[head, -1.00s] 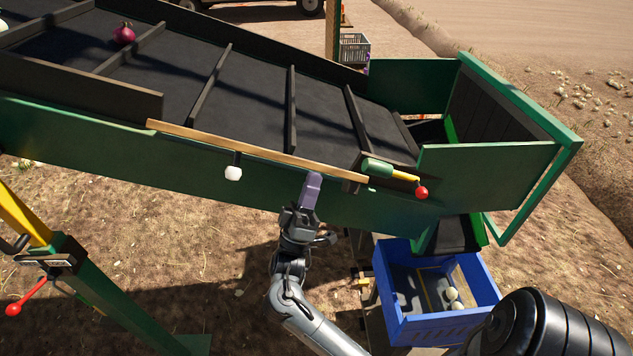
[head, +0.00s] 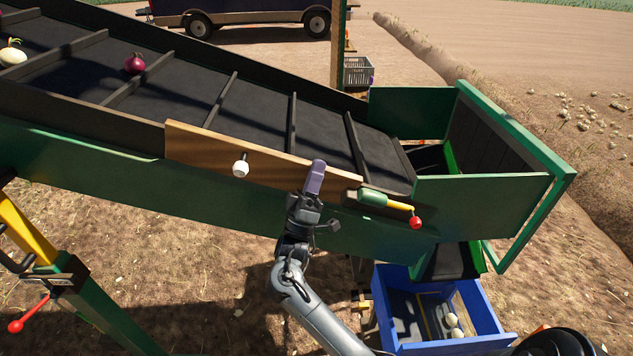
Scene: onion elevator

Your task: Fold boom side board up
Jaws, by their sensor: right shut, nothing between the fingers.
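The boom side board (head: 215,150) is a wooden board along the near edge of the green boom (head: 110,170). Its brown face shows toward me and it stands up along the belt's edge. A white knob (head: 240,168) sticks out from its face. My right gripper (head: 315,178), with purplish fingers, is shut and empty at the board's right part, in front of its face; whether it touches the board I cannot tell. A green latch with a yellow rod and red ball (head: 415,222) sits just right of the board. My left gripper is not in view.
The dark belt (head: 260,105) carries a red onion (head: 134,64) and a white onion (head: 12,54). A blue crate (head: 390,328) with several pale onions stands below the boom's end. A green post with a red-balled lever (head: 15,326) stands at lower left.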

